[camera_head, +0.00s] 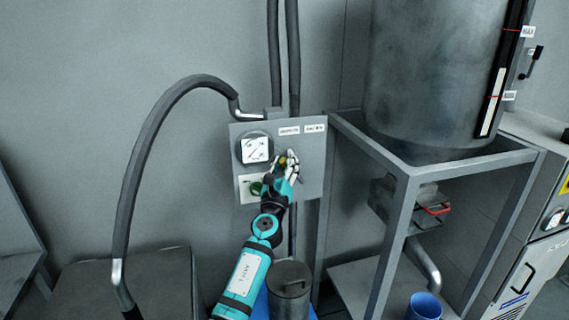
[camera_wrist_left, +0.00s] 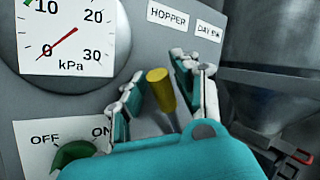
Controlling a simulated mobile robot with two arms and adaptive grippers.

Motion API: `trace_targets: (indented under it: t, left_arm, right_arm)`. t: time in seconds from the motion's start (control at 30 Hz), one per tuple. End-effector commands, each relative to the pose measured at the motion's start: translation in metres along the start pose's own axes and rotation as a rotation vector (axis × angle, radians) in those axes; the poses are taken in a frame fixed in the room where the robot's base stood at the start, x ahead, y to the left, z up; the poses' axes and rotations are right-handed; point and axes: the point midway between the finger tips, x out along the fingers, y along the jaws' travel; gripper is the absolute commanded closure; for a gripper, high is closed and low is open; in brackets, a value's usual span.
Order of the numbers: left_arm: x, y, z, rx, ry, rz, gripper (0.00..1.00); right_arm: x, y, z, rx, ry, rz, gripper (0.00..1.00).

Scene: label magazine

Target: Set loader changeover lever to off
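A grey wall panel (camera_head: 311,182) carries a lever with a yellow knob (camera_wrist_left: 160,88) on a metal stem. The knob stands upright, leaning slightly left in the wrist view, below the labels HOPPER (camera_wrist_left: 167,17) and DAY BIN (camera_wrist_left: 209,31). My left gripper (camera_head: 287,163) is at the panel, open, with one finger on each side of the yellow knob. Gaps show between knob and fingers in the left wrist view. The lever's base is hidden behind my gripper. My right gripper is not in view.
A green knob (camera_wrist_left: 75,153) marked OFF and ON sits at the panel's lower left, close to my gripper. A kPa gauge (camera_head: 256,149) is above it, reading near zero. A steel frame (camera_head: 404,200) with a large drum (camera_head: 430,80) stands right of the panel.

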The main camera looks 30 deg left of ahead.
Motion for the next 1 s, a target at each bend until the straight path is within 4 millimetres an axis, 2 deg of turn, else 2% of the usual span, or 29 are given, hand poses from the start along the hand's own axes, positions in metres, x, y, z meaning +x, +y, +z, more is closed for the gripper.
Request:
trace_targets:
  t: [0.2,0.43,0.47,0.87,1.0]
  left_arm:
    - [0.0005,0.0000,0.0002,0.000,0.000,0.000,0.70]
    - [0.0003,0.0000,0.0001,0.000,0.000,0.000,0.99]
    - [0.0002,0.0000,0.0001,0.000,0.000,0.000,1.00]
    - [0.0003,0.0001,-0.0006,0.002,0.001,0.000,1.00]
    - [0.0061,-0.0013,-0.0021,0.015,0.010,-0.001,1.00]
  right_arm:
    - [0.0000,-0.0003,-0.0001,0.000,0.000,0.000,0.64]
    - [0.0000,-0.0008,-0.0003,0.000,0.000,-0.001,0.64]
    - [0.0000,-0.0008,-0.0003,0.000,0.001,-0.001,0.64]
    - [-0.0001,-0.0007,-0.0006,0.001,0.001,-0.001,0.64]
    - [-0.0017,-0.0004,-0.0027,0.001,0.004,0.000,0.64]
